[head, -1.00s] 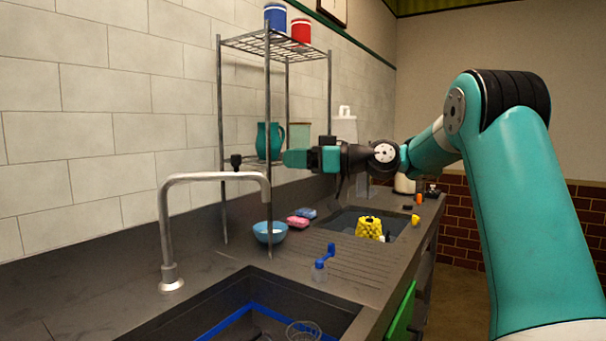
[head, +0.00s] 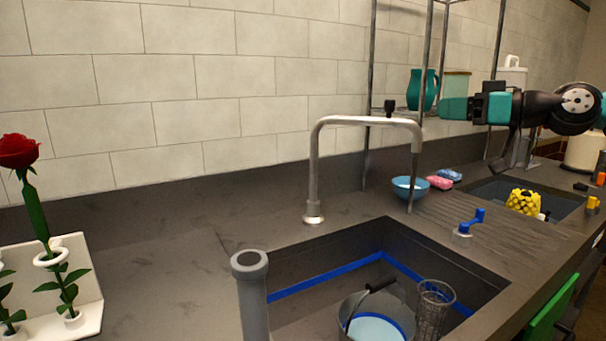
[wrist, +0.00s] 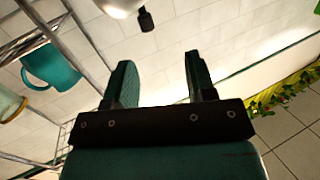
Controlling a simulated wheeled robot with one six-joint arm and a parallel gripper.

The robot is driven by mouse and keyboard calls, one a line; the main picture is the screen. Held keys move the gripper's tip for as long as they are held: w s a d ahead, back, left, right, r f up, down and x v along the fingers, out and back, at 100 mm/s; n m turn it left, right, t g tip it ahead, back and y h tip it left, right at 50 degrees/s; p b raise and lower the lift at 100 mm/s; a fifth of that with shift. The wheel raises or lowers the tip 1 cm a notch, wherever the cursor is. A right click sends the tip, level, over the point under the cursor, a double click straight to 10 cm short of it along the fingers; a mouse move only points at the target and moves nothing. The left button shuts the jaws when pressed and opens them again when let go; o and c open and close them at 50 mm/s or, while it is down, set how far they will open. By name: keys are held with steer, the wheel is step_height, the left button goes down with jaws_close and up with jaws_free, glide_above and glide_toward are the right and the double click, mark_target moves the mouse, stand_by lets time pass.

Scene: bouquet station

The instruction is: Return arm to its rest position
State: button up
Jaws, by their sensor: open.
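My gripper (wrist: 158,78) is open and empty in the wrist view, its two fingers apart with only tiled wall behind them. In the head view my gripper (head: 452,108) is at the right, held level above the counter, its tip pointing left. It overlaps the wire shelf's lower part in the picture. A teal jug (head: 422,90) shows just behind its tip; the jug also shows at the left of the wrist view (wrist: 50,68). I cannot tell the gap between them.
The counter (head: 190,270) holds a faucet (head: 314,170), a sink with a bucket (head: 376,318) and a wire basket (head: 436,302), a blue bowl (head: 410,187), and sponges. A red rose (head: 20,150) stands in a white holder (head: 88,285) at the left. The counter between holder and faucet is clear.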

steer(key=s+a+f+g+h+p, duration=0.2)
steer(key=s+a+g+p, duration=0.15)
steer(key=s+a, duration=0.45)
steer(key=s+a+f+g+h+p, duration=0.1)
steer(key=s+a+g+p, duration=0.3)
steer(key=a, duration=0.6)
steer(key=s+f+g+h+p, duration=0.1)
steer(key=s+f+g+h, duration=0.1)
steer(key=s, duration=0.8)
steer(key=s+f+m+g+h+p, duration=0.1)
steer(key=s+f+g+h, duration=0.1)
steer(key=s, duration=0.8)
step_height(320, 180, down, 2)
steer(key=shift+s+f+h+p, duration=0.3)
steer(key=shift+h+p, duration=0.1)
steer(key=shift+h, duration=0.3)
